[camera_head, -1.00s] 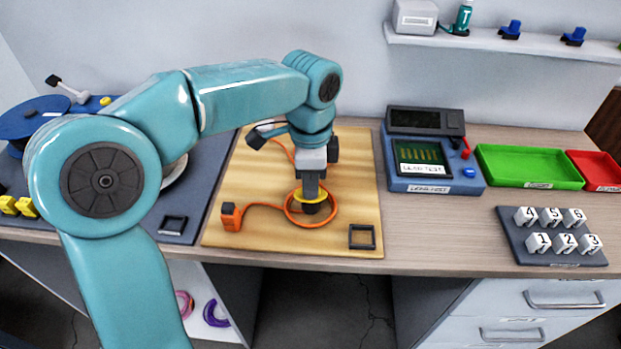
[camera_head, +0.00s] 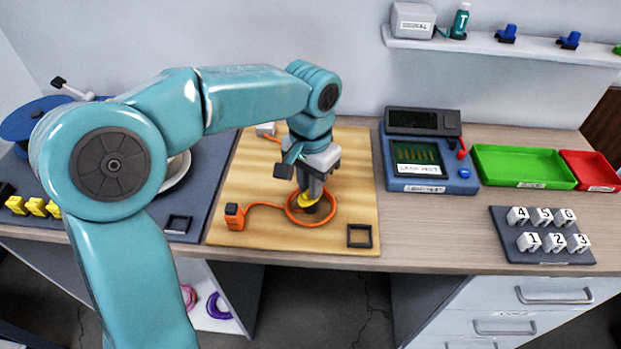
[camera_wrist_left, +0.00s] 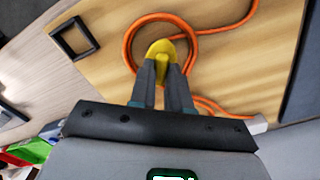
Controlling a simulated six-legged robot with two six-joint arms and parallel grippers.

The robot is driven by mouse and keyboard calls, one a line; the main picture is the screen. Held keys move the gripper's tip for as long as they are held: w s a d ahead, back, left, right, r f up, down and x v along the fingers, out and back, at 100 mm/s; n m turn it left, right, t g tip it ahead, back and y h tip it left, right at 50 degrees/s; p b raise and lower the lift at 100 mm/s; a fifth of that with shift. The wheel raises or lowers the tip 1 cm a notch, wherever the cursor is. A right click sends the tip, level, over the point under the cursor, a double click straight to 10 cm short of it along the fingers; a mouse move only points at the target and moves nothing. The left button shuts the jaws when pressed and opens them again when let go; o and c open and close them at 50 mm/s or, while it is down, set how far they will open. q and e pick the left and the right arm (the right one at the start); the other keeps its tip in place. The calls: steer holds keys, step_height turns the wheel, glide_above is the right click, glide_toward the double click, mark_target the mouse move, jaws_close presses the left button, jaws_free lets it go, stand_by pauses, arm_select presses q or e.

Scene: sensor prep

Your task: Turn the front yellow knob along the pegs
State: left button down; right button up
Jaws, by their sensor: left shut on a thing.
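The front yellow knob (camera_head: 305,201) is on the wooden board (camera_head: 240,185), inside a loop of orange cable (camera_head: 330,217). My left gripper (camera_head: 309,199) points down at it with the wrist tilted. In the left wrist view, the two dark fingers (camera_wrist_left: 163,75) are shut on the raised ridge of the yellow knob (camera_wrist_left: 160,48), and its rounded base shows past the fingertips. The pegs cannot be made out in either view. My right gripper is not in view.
An orange connector (camera_head: 235,217) lies left of the loop and a black square frame (camera_head: 360,236) right of it. The tester box (camera_head: 430,187), a green tray (camera_head: 525,180) and a rack of numbered white blocks (camera_head: 540,252) stand further right.

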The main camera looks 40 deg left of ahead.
arm_select(q)
steer(key=n, duration=0.3)
steer(key=shift+r+n, duration=0.1)
steer(key=shift+n, duration=0.2)
steer(key=shift+n+p, duration=0.35)
steer(key=shift+n, duration=1.15)
steer(key=c, duration=1.1)
jaws_free()
step_height(320, 180, up, 16)
steer(key=p, duration=0.3)
steer(key=shift+r, duration=0.15)
